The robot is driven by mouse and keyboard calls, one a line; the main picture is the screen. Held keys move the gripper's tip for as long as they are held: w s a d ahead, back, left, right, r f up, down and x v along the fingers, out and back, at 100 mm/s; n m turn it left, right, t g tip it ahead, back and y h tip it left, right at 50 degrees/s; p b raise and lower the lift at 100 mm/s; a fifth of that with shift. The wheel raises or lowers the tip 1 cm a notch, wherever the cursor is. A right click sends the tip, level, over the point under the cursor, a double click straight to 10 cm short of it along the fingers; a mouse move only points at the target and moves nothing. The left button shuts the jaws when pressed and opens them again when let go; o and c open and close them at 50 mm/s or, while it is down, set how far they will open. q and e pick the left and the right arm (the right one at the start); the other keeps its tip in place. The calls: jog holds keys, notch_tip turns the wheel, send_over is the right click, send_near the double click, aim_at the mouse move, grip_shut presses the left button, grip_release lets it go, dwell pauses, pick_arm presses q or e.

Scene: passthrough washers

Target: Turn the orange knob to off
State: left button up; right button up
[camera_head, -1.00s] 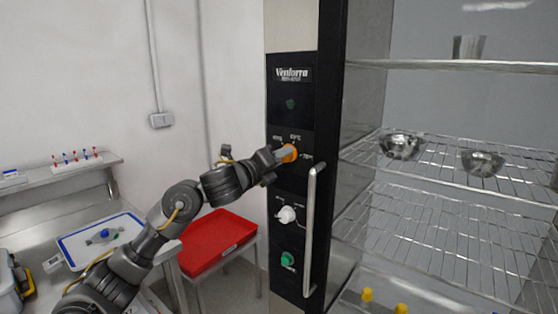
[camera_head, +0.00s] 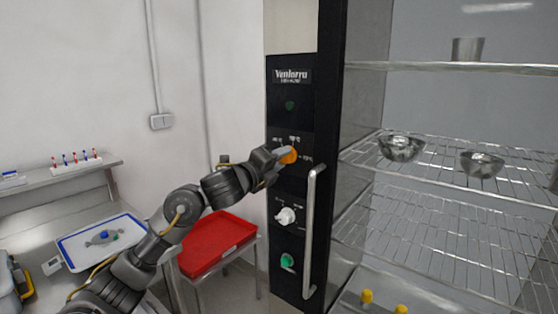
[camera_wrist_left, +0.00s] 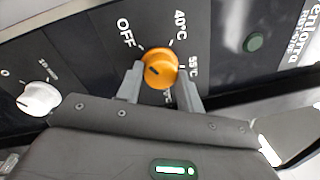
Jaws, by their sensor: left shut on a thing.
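The orange knob (camera_head: 288,155) is on the black control panel of the tall cabinet. It also shows in the left wrist view (camera_wrist_left: 160,66), with the labels OFF, 40°C and 55°C around it. A small dark mark on the knob sits toward its lower left, and OFF is printed at its upper left. My left gripper (camera_head: 282,157) is shut on the knob, with one grey finger on each side of it in the left wrist view (camera_wrist_left: 160,84). Another label below the knob is partly hidden by a finger. My right gripper is not in view.
A vertical door handle (camera_head: 311,230) stands just right of the knob. A white knob (camera_head: 285,216) and a green knob (camera_head: 287,261) are below. Wire shelves with metal bowls (camera_head: 400,147) are to the right. A red tray (camera_head: 215,243) is at lower left.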

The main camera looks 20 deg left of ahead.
pick_arm(q)
jog(key=o, duration=1)
jog(key=r+b+v, duration=0.1)
jog(key=b+v, duration=0.1)
jog(key=v, duration=0.8)
jog(key=shift+s+a+f, duration=0.2)
jog(key=shift+s+f, duration=0.15)
jog(key=shift+f, duration=0.1)
